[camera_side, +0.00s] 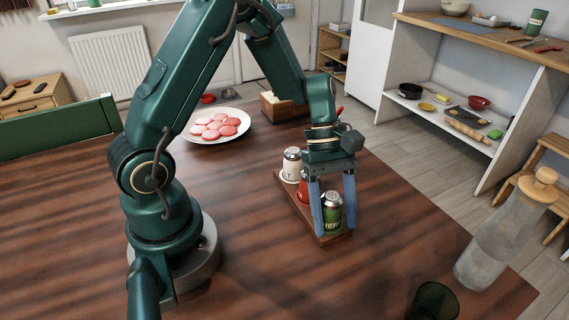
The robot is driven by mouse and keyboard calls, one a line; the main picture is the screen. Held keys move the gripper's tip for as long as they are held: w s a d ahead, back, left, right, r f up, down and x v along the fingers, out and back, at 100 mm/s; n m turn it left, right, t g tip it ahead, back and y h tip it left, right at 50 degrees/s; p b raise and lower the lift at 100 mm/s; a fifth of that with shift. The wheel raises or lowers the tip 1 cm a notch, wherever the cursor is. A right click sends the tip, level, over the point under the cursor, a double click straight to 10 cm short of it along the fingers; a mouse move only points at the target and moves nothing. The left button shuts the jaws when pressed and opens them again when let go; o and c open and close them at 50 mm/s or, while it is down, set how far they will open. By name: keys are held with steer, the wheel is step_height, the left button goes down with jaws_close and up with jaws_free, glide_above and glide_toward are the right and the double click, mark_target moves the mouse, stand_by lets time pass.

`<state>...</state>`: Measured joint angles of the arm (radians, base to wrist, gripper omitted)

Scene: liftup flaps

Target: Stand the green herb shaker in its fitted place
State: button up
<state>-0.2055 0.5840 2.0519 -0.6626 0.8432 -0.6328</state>
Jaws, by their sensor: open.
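The green herb shaker (332,217), with a grey metal cap and pale lettering, stands upright at the near end of a brown wooden holder (284,195). Whether its base is fully down in its place cannot be told, as the lower part is partly hidden. My gripper (335,231) points down with its two blue fingers apart, one on each side of the shaker. I cannot tell whether either finger touches it. A white shaker (292,166) stands at the holder's far end. A red shaker (303,188) stands between them, mostly hidden behind my gripper.
A plate of pink round slices (217,127) and a wooden box (280,106) lie farther back. A glass bottle with a wooden stopper (500,240) and a dark green glass (435,301) stand at the right front. The table between the holder and its front edge is clear.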

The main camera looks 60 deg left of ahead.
steer(key=v, duration=1.1)
steer(key=s+r+m+t+y, duration=0.2)
steer(key=s+m, duration=0.3)
steer(key=m, duration=0.3)
steer(key=s+d+r+m+t+y, duration=0.1)
steer(key=s+r+m+t+y, duration=0.1)
steer(key=s+m, duration=0.4)
steer(key=m+t+y, duration=0.1)
steer(key=t, duration=0.1)
steer(key=shift+s+d+m+t+y, duration=0.2)
steer(key=shift+m+t+y, duration=0.2)
steer(key=shift+o, duration=0.3)
stand_by(0.8)
